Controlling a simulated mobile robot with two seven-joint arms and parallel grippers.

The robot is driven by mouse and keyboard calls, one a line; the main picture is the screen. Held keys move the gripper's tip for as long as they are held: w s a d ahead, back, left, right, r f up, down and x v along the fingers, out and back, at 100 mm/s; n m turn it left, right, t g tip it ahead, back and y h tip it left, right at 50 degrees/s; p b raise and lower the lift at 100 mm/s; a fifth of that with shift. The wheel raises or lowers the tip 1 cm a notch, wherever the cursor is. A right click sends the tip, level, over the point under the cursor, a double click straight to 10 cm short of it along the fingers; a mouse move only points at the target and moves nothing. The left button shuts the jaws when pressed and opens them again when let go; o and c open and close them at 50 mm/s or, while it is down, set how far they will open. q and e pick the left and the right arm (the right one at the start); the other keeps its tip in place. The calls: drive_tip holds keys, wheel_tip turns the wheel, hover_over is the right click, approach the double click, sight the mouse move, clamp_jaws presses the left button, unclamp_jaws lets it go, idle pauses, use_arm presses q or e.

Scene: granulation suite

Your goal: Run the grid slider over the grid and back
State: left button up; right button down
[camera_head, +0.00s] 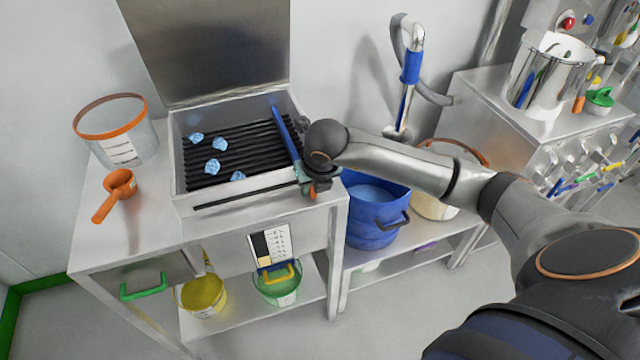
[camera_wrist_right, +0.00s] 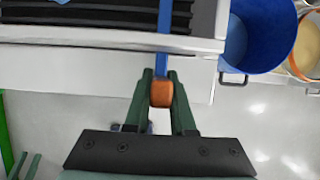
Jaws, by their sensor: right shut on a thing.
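The grid slider is a blue bar (camera_head: 285,135) with an orange end (camera_wrist_right: 161,93). It lies front to back along the right side of the black-barred grid (camera_head: 232,172), inside the steel box on the bench. My right gripper (camera_head: 311,187) is at the box's front right corner, shut on the slider's orange end; the wrist view shows both green fingers around it. Several light blue lumps (camera_head: 219,144) lie on the grid, left of the slider. My left gripper is not in view.
An orange-rimmed bucket (camera_head: 118,140) and an orange scoop (camera_head: 116,192) stand left of the box. A raised steel lid (camera_head: 205,45) is behind it. A blue tub (camera_head: 375,208) stands to the right, under my right arm.

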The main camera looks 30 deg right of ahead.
sight(204, 220)
drive_tip(key=shift+w+a+b, duration=0.3)
drive_tip(key=shift+w+a, duration=0.15)
drive_tip(key=shift+a, duration=1.45)
drive_tip(key=shift+w+a+b, duration=0.35)
drive_tip(key=shift+w+a, duration=0.15)
drive_tip(key=shift+a, duration=1.4)
drive_tip(key=shift+w+a+b, duration=0.3)
drive_tip(key=shift+w+a, duration=0.15)
drive_tip(key=shift+a, duration=1.45)
drive_tip(key=shift+w+a+b, duration=0.25)
drive_tip(key=shift+a+b, duration=0.1)
drive_tip(key=shift+a, duration=0.7)
drive_tip(key=shift+w+a+b, duration=0.3)
drive_tip(key=shift+a, duration=0.75)
drive_tip(key=shift+w+a+b, duration=0.25)
drive_tip(key=shift+a+b, duration=0.1)
drive_tip(key=shift+a, duration=0.7)
drive_tip(key=shift+w+a+b, duration=0.2)
drive_tip(key=shift+a+b, duration=0.15)
drive_tip(key=shift+a, duration=0.55)
drive_tip(key=shift+w+a+b, duration=0.25)
drive_tip(key=shift+a+b, duration=0.05)
drive_tip(key=shift+a, duration=0.6)
drive_tip(key=shift+w+a+b, duration=0.2)
drive_tip(key=shift+a+b, duration=0.15)
drive_tip(key=shift+a, duration=0.55)
